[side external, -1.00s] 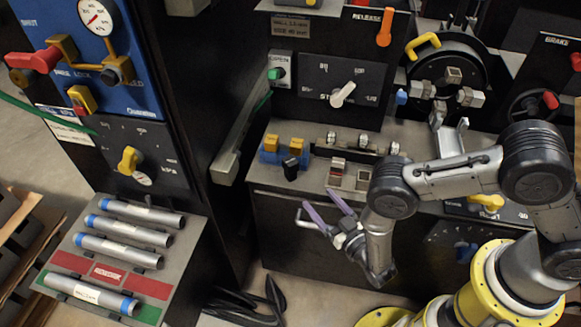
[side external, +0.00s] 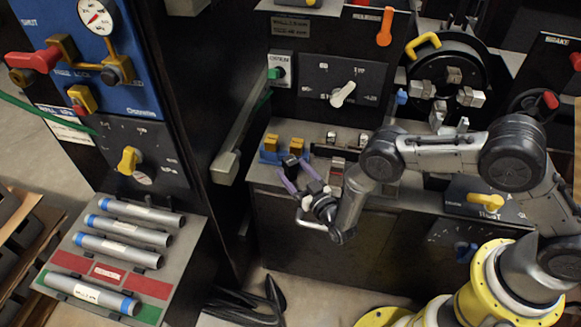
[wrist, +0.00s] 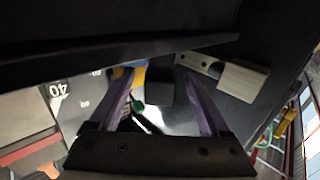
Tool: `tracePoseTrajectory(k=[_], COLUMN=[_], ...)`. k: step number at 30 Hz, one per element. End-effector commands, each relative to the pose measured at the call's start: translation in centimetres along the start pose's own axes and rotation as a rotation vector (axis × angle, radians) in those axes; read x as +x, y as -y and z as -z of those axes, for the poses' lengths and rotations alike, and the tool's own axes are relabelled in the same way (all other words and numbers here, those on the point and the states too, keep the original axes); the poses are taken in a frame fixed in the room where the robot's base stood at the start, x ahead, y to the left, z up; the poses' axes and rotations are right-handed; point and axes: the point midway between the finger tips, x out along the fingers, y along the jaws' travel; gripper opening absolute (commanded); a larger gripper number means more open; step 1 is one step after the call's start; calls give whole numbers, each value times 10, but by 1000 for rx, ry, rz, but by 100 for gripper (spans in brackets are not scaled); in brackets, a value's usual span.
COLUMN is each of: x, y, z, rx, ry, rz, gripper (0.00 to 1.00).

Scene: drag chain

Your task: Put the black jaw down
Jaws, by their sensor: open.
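The black jaw (side external: 290,160) is a small dark block at the bench's left front, just in front of the yellow-topped blocks in their blue holder. My gripper (side external: 293,170) has two purple fingers that reach to either side of the jaw. In the wrist view the jaw (wrist: 159,92) shows as a dark block between the open fingers (wrist: 156,82), with gaps visible on both sides. Its underside is hidden, so I cannot tell what it rests on.
Yellow-topped blocks (side external: 297,145) in a blue holder stand just behind the jaw. A chuck (side external: 452,80) stands at the back right. A tube rack (side external: 175,255) is at the left.

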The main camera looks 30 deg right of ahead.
Motion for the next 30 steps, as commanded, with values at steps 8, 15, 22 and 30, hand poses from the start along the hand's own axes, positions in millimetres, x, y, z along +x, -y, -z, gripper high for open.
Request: tracePoseTrajectory(k=[8,15,22,30], x=[3,3,3,4], y=[0,0,0,0], z=[0,0,0,1], rx=[0,0,0,1], ry=[0,0,0,-3], rz=[0,0,0,0], gripper=[80,37,0,0])
